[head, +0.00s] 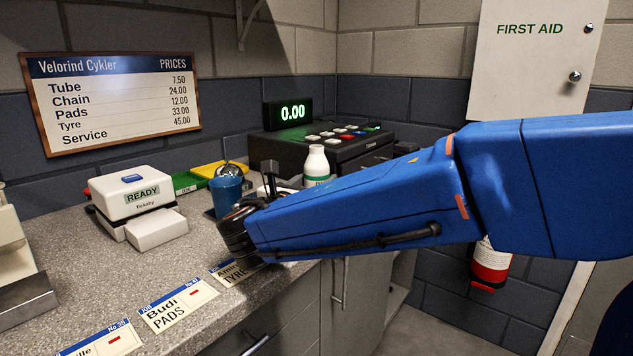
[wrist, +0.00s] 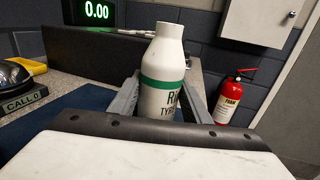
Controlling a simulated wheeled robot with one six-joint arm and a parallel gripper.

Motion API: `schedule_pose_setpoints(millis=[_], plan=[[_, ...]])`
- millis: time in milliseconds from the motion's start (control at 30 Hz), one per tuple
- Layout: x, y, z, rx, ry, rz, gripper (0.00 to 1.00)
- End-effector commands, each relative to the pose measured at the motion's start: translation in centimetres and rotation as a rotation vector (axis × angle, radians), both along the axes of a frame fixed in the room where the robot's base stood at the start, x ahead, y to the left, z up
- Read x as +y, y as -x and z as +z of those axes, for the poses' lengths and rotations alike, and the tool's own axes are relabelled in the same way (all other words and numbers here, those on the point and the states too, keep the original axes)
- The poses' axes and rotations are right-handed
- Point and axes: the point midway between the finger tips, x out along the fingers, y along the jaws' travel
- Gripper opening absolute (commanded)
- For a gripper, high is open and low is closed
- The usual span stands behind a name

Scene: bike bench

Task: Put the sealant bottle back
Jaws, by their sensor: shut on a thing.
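The sealant bottle (wrist: 160,82) is white with a green band and dark lettering. It stands nearly upright between the two grey fingers of my gripper (wrist: 162,95) in the wrist view, and the fingers are shut on it. Its base is hidden behind the gripper body, so I cannot tell whether it touches anything. In the head view the bottle's upper part (head: 317,163) shows above my blue arm, in front of the cash register; the arm hides the rest of it and most of the gripper.
The cash register (head: 325,145) stands at the back of the counter (head: 70,240). A blue cup (head: 226,194), a ticket printer (head: 132,195) and a call bell (wrist: 12,74) are nearby. Name cards (head: 178,303) lie along the front edge. A fire extinguisher (wrist: 229,101) hangs at right.

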Motion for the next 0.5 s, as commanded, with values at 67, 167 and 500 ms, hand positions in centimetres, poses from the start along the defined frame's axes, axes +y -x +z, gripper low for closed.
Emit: schedule_pose_setpoints(millis=[67, 167, 500], plan=[[0.0, 0.0, -0.03, 0.0, 0.0, 0.0, 0.16], [0.02, -0.01, -0.26, 0.0, 0.0, 0.0, 0.16], [0.01, 0.0, -0.22, 0.0, 0.0, 0.0, 0.62]])
